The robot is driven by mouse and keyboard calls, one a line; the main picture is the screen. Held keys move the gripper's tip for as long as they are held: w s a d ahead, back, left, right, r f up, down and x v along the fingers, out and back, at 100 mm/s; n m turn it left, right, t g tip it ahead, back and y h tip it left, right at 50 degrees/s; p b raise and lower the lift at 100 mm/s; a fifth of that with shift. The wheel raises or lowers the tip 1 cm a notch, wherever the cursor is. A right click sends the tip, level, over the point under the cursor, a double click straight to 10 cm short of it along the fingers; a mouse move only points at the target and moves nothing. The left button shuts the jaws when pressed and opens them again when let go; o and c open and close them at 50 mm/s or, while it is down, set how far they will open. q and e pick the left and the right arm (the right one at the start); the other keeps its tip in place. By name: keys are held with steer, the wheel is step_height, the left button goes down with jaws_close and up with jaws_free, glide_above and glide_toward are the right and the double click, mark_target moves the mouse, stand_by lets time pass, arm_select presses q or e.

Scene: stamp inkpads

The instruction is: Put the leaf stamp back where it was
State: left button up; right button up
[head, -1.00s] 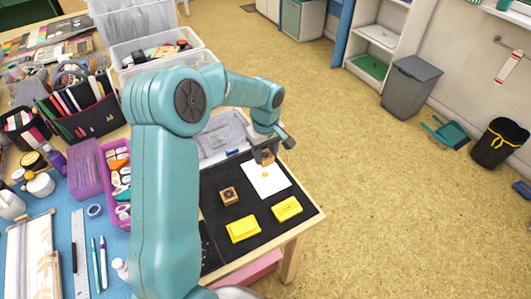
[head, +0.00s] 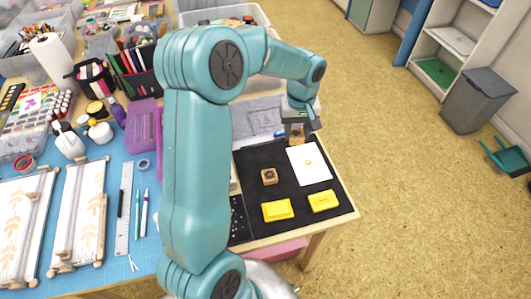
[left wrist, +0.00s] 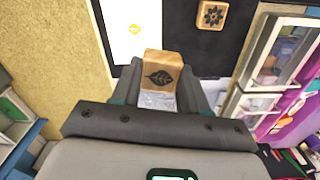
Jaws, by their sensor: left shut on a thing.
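The leaf stamp, a wooden block with a dark leaf picture, is between the fingers of my left gripper (head: 299,118). The left wrist view shows the leaf stamp (left wrist: 161,74) with the gripper (left wrist: 158,100) shut on it. In the head view the held stamp (head: 296,134) is above the far edge of the black mat (head: 290,194), by the top of the white paper (head: 312,172). The paper bears a small yellow print. A second wooden stamp with a flower picture (head: 269,177) stands on the mat. My right gripper is not in view.
Two yellow inkpads, one left (head: 277,210) and one right (head: 323,201), lie near the mat's front. A blue cutting mat (head: 95,250) with tools is to the left.

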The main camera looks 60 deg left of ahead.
arm_select(q)
steer(key=s+a+r+n+p, duration=0.2)
steer(key=s+a+r+p, duration=0.1)
steer(key=s+a+r, duration=0.5)
steer(key=f, duration=0.9)
steer(key=w+f+p, duration=0.1)
steer(key=f, duration=0.4)
steer(key=shift+d+f, duration=0.15)
steer(key=shift+f, duration=0.15)
step_height(320, 180, down, 5)
steer(key=shift+r, duration=0.1)
steer(key=o, duration=0.9)
